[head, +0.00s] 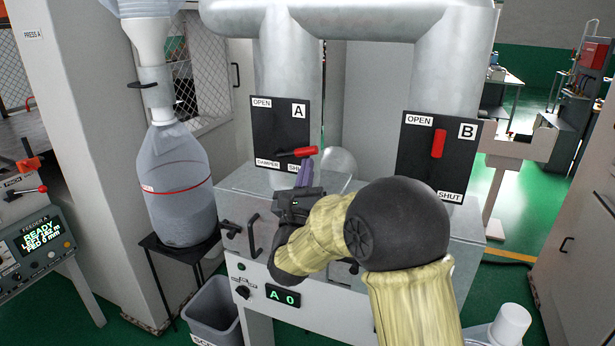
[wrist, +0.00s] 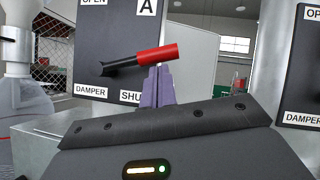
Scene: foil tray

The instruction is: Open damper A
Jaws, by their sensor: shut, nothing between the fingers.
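The black plate of damper A (head: 265,120) is marked OPEN at top left and SHUT at bottom right. Its lever has a red grip (head: 304,152) and points right, nearly level and tilted slightly up. In the wrist view, the red grip (wrist: 158,60) runs right from a black stem (wrist: 120,66). My gripper (head: 305,170) has its purple fingers shut and empty, pointing up just under the red grip. In the wrist view the fingertips (wrist: 158,72) meet the grip's lower edge; I cannot tell whether they touch. The fingers partly cover the SHUT label.
Damper B's plate (head: 408,165) stands to the right, its red lever (head: 438,143) upright. A metal box with a display reading A 0 (head: 284,296) lies below.

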